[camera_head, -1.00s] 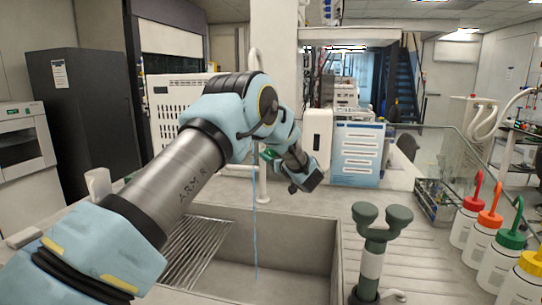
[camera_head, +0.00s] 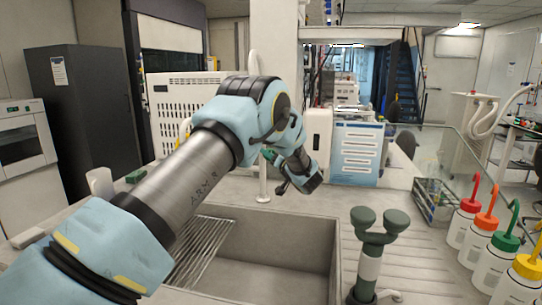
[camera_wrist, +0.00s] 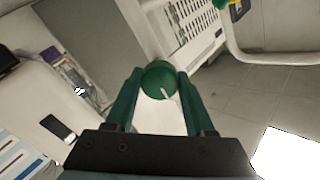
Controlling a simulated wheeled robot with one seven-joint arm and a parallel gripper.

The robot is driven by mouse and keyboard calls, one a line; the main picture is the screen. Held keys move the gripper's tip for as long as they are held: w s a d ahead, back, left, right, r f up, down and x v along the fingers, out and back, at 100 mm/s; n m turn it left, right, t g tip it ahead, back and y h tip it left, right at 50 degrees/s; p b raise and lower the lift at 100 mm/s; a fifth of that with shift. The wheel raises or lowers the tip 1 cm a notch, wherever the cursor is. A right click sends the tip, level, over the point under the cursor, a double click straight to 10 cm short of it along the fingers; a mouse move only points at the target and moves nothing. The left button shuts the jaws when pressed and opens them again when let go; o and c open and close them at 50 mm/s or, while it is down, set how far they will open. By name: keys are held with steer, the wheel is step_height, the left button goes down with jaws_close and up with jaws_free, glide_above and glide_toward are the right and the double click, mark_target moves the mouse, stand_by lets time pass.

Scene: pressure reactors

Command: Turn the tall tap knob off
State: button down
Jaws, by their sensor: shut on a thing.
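The tap knob (camera_wrist: 158,78) is a round green cap with a small white mark, in the middle of the wrist view. My gripper (camera_wrist: 160,84) is shut on it, with one green finger on each side. In the head view the white tap column (camera_head: 263,184) stands behind the sink, partly covered by my arm, and its curved neck (camera_head: 253,62) rises above the arm. My wrist hides most of the knob there. No water stream shows below the tap.
A grey sink (camera_head: 290,232) with a wire rack (camera_head: 200,250) lies below my arm. A green double-headed fixture (camera_head: 370,255) stands right of the sink. Bottles with coloured caps (camera_head: 490,250) line the right edge. A white box with a blue panel (camera_head: 357,152) stands behind.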

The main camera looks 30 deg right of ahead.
stand_by(0.4)
steer(key=shift+c, duration=1.3)
jaws_free()
steer(key=shift+s, duration=0.15)
steer(key=s+b, duration=0.4)
steer(key=s, duration=0.6)
steer(key=shift+s+a, duration=0.3)
